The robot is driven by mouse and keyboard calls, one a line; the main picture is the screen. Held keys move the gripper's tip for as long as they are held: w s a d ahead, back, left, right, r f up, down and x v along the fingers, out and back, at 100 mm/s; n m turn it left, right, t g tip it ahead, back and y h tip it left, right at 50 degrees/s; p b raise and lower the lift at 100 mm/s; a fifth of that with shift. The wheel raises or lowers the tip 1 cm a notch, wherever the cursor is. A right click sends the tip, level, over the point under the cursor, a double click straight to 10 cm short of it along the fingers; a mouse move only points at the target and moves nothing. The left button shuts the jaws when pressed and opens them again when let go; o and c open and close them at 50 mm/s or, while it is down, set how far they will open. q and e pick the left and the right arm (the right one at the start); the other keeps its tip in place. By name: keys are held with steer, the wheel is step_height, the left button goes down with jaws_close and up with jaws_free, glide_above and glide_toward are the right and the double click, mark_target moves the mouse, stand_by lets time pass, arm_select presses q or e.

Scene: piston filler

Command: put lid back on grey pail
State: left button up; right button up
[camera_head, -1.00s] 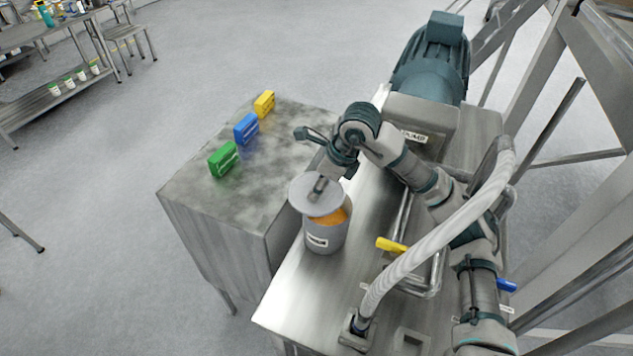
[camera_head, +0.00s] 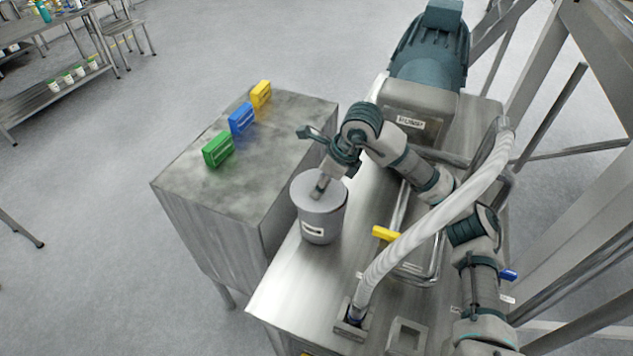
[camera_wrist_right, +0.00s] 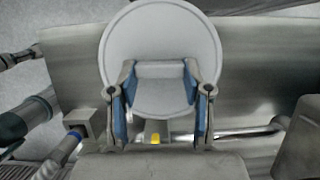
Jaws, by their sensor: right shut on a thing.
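The grey pail (camera_head: 322,226) stands upright on the steel machine table, with a label on its front. The round grey lid (camera_head: 306,184) covers the pail's mouth in the head view, and no orange contents show. Whether it is fully seated, I cannot tell. My right gripper (camera_head: 320,188) is over the lid, shut on its handle.
Green (camera_head: 219,149), blue (camera_head: 242,118) and yellow (camera_head: 261,94) boxes stand on the cabinet top (camera_head: 270,150) to the left. A ribbed hose (camera_head: 420,235) and a yellow valve handle (camera_head: 385,234) are right of the pail. The pump (camera_head: 425,60) is behind.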

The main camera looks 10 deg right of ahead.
mark_target(331, 187)
steer(key=d, duration=0.3)
steer(key=shift+f, duration=0.15)
steer(key=shift+a, duration=0.7)
steer(key=shift+d, duration=1.05)
steer(key=shift+a, duration=1.05)
arm_select(q)
steer(key=shift+d, duration=0.7)
